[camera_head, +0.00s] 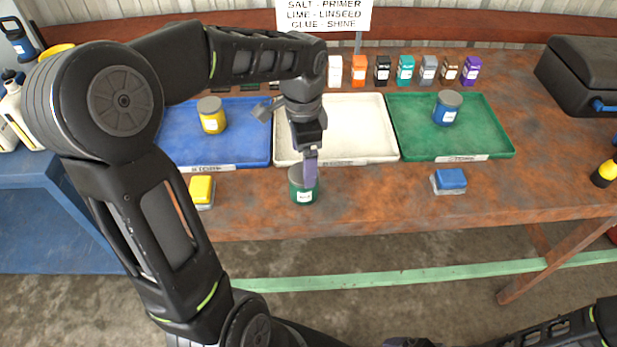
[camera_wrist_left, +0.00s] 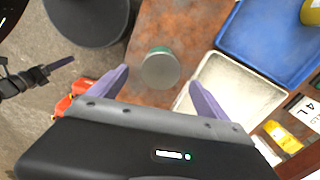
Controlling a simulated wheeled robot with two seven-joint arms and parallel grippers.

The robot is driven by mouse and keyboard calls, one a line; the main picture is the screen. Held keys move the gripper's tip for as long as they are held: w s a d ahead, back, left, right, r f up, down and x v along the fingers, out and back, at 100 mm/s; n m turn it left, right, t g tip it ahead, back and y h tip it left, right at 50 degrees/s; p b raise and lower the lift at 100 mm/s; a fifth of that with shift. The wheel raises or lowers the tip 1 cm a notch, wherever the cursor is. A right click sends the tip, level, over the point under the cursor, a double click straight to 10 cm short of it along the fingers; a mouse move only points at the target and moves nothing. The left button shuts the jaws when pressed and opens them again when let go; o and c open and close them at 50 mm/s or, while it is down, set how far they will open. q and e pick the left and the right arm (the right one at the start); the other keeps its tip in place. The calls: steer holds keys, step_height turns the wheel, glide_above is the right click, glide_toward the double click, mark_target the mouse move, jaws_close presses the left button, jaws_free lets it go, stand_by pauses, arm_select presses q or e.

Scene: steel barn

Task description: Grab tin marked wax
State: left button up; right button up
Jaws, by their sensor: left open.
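A green tin (camera_head: 303,186) with a grey lid stands upright on the rusty bench in front of the white tray; its label is too small to read. A yellow tin (camera_head: 212,116) stands in the blue tray and a blue tin (camera_head: 446,109) in the green tray, labels also unreadable. My left gripper (camera_head: 311,163) is open and empty, its fingers pointing down just above and behind the green tin. In the left wrist view the green tin's lid (camera_wrist_left: 161,68) shows between and beyond the purple fingers (camera_wrist_left: 159,77). My right gripper (camera_wrist_left: 60,65) shows small at the left edge there.
Blue (camera_head: 240,153), white (camera_head: 345,140) and green (camera_head: 490,143) trays line the bench. Small coloured bottles (camera_head: 405,69) stand behind. A yellow block (camera_head: 202,188) and blue block (camera_head: 450,180) sit near the front. A black case (camera_head: 580,75) is at right.

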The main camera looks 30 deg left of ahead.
arm_select(q)
steer(key=shift+f, duration=1.35)
steer(key=shift+f, duration=0.1)
step_height(320, 180, down, 5)
steer(key=shift+p, duration=0.85)
steer(key=shift+c, duration=0.6)
jaws_close()
step_height(320, 180, up, 10)
steer(key=shift+r+b, duration=0.1)
steer(key=shift+b, duration=0.6)
